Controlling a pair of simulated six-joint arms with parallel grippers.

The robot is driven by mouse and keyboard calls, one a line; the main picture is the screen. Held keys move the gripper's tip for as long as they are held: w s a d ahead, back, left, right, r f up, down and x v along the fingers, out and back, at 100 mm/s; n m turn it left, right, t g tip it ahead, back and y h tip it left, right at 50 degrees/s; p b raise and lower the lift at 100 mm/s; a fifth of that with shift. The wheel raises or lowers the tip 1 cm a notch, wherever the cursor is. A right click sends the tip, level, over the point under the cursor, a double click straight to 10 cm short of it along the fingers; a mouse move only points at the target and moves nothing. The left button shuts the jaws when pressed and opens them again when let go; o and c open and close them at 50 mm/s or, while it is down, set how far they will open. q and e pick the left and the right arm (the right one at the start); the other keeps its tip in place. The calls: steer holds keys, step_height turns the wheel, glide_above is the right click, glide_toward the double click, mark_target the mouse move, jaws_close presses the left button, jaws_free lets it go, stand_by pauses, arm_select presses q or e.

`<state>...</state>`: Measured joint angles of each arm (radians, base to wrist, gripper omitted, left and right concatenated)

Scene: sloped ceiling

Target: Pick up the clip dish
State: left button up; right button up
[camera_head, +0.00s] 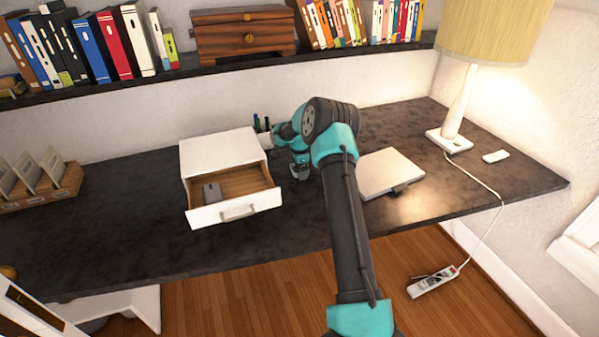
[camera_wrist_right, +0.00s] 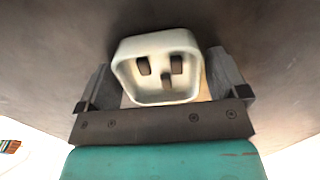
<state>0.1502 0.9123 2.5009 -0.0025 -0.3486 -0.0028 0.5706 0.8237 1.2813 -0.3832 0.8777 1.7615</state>
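The clip dish (camera_wrist_right: 160,68) is a small cream, rounded dish with a few dark pieces in it. In the right wrist view it lies between the two fingers of my right gripper (camera_wrist_right: 160,82). The fingers stand wide apart, one on each side of it; narrow gaps seem to show, and no clear grip is visible. In the head view my right gripper (camera_head: 299,170) is low over the desk, just right of the open drawer, and the dish is hidden there. My left gripper is in neither view.
A pen holder (camera_head: 264,137) is behind my right gripper. A closed pale laptop-like slab (camera_head: 388,173) and a lamp (camera_head: 458,95) are to the right. The desk's left front (camera_head: 120,235) is clear.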

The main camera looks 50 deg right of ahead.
steer(key=c, duration=0.8)
step_height(320, 180, up, 10)
stand_by(0.4)
stand_by(0.4)
